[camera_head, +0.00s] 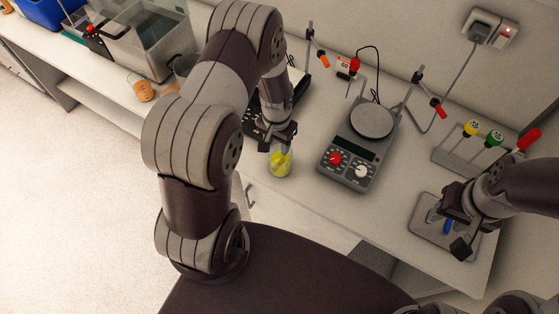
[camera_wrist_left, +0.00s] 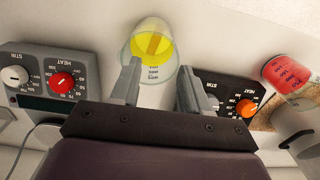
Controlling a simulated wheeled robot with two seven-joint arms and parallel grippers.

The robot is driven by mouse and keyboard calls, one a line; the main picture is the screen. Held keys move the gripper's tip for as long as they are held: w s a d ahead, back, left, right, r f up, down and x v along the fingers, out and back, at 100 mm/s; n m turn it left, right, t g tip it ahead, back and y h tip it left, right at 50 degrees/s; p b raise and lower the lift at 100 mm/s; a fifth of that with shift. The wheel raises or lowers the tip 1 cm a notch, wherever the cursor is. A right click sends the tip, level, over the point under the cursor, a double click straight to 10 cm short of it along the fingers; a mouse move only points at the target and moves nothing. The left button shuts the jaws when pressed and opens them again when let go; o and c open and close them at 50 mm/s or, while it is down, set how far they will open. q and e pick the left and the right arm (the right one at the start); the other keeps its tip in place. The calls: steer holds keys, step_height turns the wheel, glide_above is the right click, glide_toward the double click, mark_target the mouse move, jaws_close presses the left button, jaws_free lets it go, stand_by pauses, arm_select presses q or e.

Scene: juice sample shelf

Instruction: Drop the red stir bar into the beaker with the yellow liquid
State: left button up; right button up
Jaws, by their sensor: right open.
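The beaker with yellow liquid (camera_head: 280,166) stands upright on the bench in the head view, close to the front edge. My left gripper (camera_head: 277,142) is just above it, pointing down. In the left wrist view the beaker (camera_wrist_left: 150,50) lies just beyond the fingertips; the fingers (camera_wrist_left: 158,72) are apart with nothing seen between them. An orange-brown strip shows in the yellow liquid; I cannot tell whether it is the red stir bar. My right gripper (camera_head: 456,222) is open over a grey tray (camera_head: 424,226) holding a blue bar (camera_head: 449,227). No red stir bar is clearly visible elsewhere.
A hot plate stirrer (camera_head: 345,160) stands right of the beaker. A second, dark stirrer (camera_head: 255,122) is partly hidden behind my left arm. A rack (camera_head: 448,157) holds yellow, green and red-topped items. A container with red (camera_wrist_left: 287,72) is at the right of the wrist view.

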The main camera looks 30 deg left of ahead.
arm_select(q)
steer(key=shift+w, duration=0.1)
step_height(320, 180, up, 13)
steer(key=b, duration=0.3)
steer(key=shift+f, duration=0.15)
steer(key=s+d+f+b, duration=0.2)
steer(key=s+b, duration=0.2)
steer(key=s, duration=0.1)
steer(key=s+d+f+t+b, duration=0.1)
steer(key=s+d+f+b, duration=0.2)
steer(key=s, duration=0.2)
steer(key=shift+s+n+b, duration=0.3)
steer(key=shift+b, duration=0.1)
steer(key=shift+s+d, duration=0.1)
steer(key=shift+s, duration=0.05)
